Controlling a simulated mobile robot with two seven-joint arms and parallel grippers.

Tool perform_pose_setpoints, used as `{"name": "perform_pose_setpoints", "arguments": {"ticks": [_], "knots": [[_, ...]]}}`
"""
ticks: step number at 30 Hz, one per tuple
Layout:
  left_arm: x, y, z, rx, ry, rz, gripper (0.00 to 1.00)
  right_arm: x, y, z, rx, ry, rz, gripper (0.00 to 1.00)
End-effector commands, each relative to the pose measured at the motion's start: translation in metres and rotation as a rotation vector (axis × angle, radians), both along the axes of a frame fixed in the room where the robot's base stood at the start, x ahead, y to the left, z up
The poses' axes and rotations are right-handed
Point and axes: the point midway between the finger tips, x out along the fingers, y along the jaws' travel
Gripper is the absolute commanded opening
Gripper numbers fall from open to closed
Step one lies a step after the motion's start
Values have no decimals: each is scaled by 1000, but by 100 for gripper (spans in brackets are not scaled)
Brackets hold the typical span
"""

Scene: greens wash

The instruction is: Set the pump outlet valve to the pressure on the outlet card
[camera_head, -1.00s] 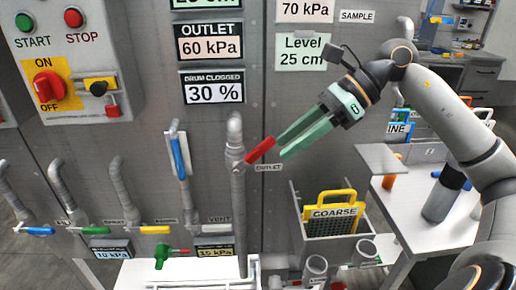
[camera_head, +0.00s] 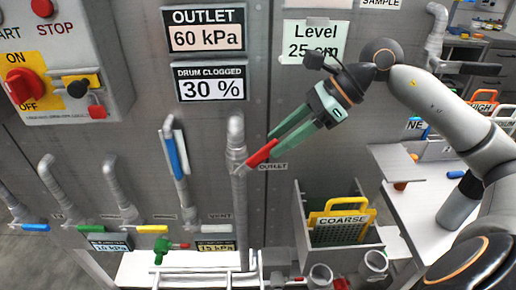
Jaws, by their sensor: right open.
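The outlet card (camera_head: 205,38) on the grey panel reads 60 kPa. The outlet valve's red handle (camera_head: 262,153) sits on the upright grey pipe beside the OUTLET label (camera_head: 273,167), tilted up to the right. My right gripper (camera_head: 274,150) comes in from the upper right with its green fingers open. The fingertips are at the handle's outer end and partly overlap it in the picture; I cannot tell whether they touch it. My left gripper is not in view.
A blue handle (camera_head: 176,152) on a pipe stands left of the outlet pipe. Small displays (camera_head: 216,246) sit low on the panel. A yellow-handled COARSE basket (camera_head: 341,222) stands below right. A white table (camera_head: 440,205) is at right.

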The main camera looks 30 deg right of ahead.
Motion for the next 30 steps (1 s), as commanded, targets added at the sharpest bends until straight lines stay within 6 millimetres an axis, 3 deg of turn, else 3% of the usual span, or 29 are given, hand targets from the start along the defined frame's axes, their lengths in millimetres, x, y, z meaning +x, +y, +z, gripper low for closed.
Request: {"name": "perform_pose_setpoints", "arguments": {"ticks": [3, 12, 24, 30], "knots": [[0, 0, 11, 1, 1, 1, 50, 7, 13, -10, 5, -2, 4, 48], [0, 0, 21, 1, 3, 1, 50, 21, 35, -38, 3, -2, 1, 48], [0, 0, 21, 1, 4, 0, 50, 23, 38, -44, 1, -2, 0, 48], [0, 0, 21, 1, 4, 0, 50, 23, 38, -44, 1, -2, 1, 25]]}}
